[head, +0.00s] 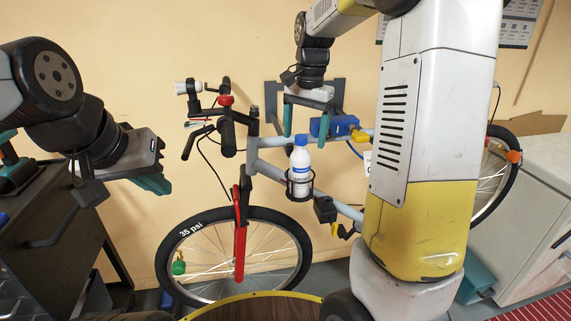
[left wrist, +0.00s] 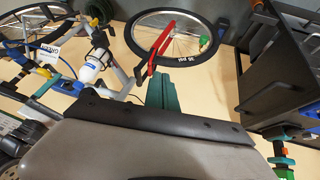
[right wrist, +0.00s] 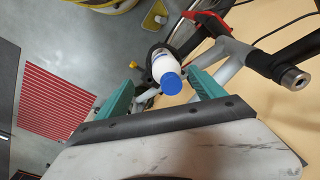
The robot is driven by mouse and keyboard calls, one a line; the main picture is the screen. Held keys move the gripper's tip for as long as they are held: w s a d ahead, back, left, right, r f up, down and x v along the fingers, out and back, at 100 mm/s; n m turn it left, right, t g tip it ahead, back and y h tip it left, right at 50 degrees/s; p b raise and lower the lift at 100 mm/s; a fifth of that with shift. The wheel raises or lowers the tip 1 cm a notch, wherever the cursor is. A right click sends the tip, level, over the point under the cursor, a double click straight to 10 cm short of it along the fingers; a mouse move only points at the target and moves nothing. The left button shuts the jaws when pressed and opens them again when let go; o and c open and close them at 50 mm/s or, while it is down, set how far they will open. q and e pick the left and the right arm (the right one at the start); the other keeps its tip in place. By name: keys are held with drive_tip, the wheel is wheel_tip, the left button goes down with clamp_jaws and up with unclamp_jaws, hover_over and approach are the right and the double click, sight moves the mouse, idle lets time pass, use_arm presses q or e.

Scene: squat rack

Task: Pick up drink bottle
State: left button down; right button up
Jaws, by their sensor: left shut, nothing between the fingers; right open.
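The drink bottle (head: 300,160) is white with a blue cap and sits upright in a black ring holder (head: 300,186) on the bicycle frame. My right gripper (head: 302,137) is open, its teal fingers pointing down just above the bottle, around the height of the cap. In the right wrist view the bottle (right wrist: 165,72) lies between the two open fingers (right wrist: 160,90), cap toward the camera; contact does not show. The bottle also shows in the left wrist view (left wrist: 90,68). My left gripper (head: 158,180) is shut and empty at the left, well away from the bottle.
The bicycle (head: 262,215) hangs on a wall stand, its handlebar and red fork left of the bottle. A blue clamp (head: 334,126) is right of my right gripper. A dark cart (head: 50,235) stands at left, a pale cabinet (head: 525,215) at right, a round wooden top (head: 255,308) in front.

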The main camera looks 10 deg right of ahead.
sight(300, 135)
drive_tip(key=w, duration=0.1)
drive_tip(key=w+f, duration=0.1)
drive_tip(key=f+m, duration=0.1)
drive_tip(key=shift+w+a+g, duration=0.25)
drive_tip(key=shift+w+g, duration=0.05)
drive_tip(key=shift+w, duration=0.1)
drive_tip(key=f, duration=0.7)
drive_tip(key=shift+s+d+f, duration=0.1)
drive_tip(key=shift+s+f, duration=0.1)
drive_tip(key=shift+f, duration=0.2)
drive_tip(key=shift+c, duration=0.5)
clamp_jaws()
